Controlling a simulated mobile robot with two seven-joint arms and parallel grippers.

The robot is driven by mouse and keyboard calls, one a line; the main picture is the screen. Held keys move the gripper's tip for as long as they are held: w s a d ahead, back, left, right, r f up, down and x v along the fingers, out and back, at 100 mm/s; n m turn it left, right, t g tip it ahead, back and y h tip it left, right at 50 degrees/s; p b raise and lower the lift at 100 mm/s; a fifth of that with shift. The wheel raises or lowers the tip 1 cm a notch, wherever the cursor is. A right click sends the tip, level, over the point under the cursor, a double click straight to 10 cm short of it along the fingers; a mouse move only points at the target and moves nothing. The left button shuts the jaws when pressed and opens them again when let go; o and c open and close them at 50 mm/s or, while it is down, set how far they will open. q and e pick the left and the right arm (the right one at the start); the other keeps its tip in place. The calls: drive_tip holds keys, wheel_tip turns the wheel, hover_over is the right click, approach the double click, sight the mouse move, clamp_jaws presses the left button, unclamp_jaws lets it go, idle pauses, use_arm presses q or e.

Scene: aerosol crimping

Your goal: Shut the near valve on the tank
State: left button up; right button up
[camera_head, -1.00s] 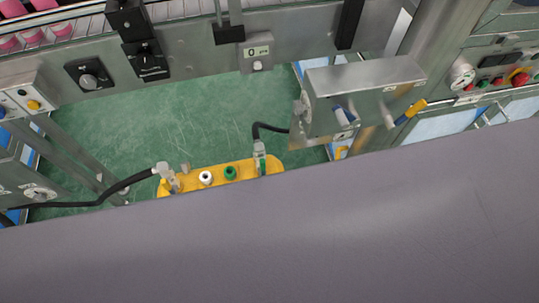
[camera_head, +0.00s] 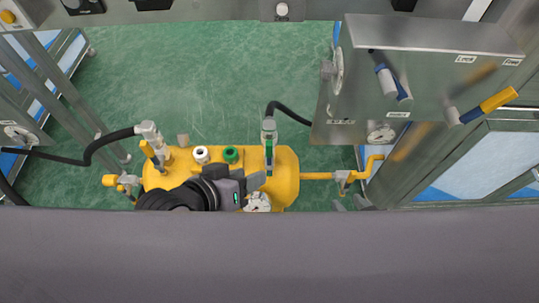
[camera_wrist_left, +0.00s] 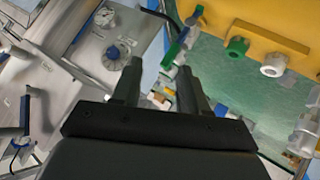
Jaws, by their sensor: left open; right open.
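The yellow tank (camera_head: 287,165) lies in the middle of the head view, its lower part cut off. A valve with a green handle (camera_head: 269,152) stands on its right part; that handle shows in the left wrist view (camera_wrist_left: 177,46). A yellow-handled valve (camera_head: 148,148) is at the left end. A valve (camera_head: 343,179) is on the yellow pipe at right. I cannot tell which is the near one. My left gripper (camera_head: 258,183) is open and empty over the tank, below the green handle; its fingers (camera_wrist_left: 158,85) appear apart from it. My right gripper's tips (camera_head: 351,203) show, open, below the pipe valve.
A white cap (camera_head: 201,154) and a green cap (camera_head: 231,155) sit on the tank beside my left gripper. A black hose (camera_head: 288,109) rises from the green-handled valve; another (camera_head: 103,149) runs left. A steel box (camera_head: 425,85) overhangs at right. Green floor (camera_head: 180,75) is clear behind.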

use_arm(q)
drive_tip(key=s+d+r+m+g+h, duration=0.1)
drive_tip(key=s+d+r+g+h, duration=0.2)
drive_tip(key=d, duration=0.6)
drive_tip(key=s+d+r+m+g+h, duration=0.1)
drive_tip(key=d+r+m+g, duration=0.1)
drive_tip(key=d+r, duration=0.45)
drive_tip(key=n+t+y, duration=0.2)
drive_tip(key=n+y, duration=0.3)
drive_tip(key=y, duration=0.6)
hover_over(269, 143)
drive_tip(key=s, duration=0.2)
wheel_tip(269, 143, down, 8)
drive_tip(key=shift+g, duration=0.3)
drive_tip(key=b+x, duration=0.1)
drive_tip(key=x, duration=0.4)
drive_tip(key=shift+s+f+b, duration=0.15)
drive_tip(key=shift+s+b, duration=0.05)
drive_tip(key=shift+b, duration=0.2)
drive_tip(key=shift+x, duration=0.75)
use_arm(e)
drive_tip(key=shift+w+a+r+n+t+y, duration=0.15)
drive_tip(key=shift+w+a+r+y, duration=0.1)
drive_tip(key=shift+a, duration=0.2)
drive_tip(key=shift+w+a+r+n+t+y, duration=0.15)
drive_tip(key=shift+w+a, duration=0.1)
drive_tip(key=shift+a, duration=0.15)
